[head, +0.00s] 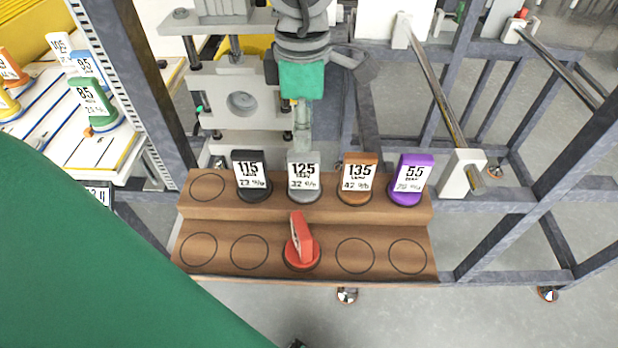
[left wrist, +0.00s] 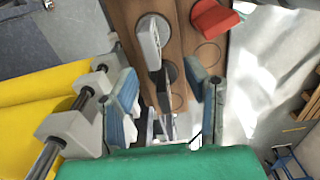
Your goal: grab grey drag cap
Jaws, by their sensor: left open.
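The grey cap (head: 303,178), labelled 125, stands upright in the middle of the rack's (head: 433,240) back row. My left gripper (head: 302,140) points down just behind and above it in the head view, its fingers seen edge-on. In the left wrist view the two fingers (left wrist: 162,68) are spread apart with nothing held between them. The grey cap (left wrist: 148,44) shows beyond the fingertips there, with its pale label side visible. I cannot tell the exact gap between the fingers and the cap. My right gripper is not in view.
The black cap (head: 251,177) stands left of the grey one; the brown (head: 357,179) and purple (head: 409,180) caps stand right. A red cap (head: 302,245) sits in front. Other front-row spots are empty. Metal frame bars (head: 450,100) surround the rack.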

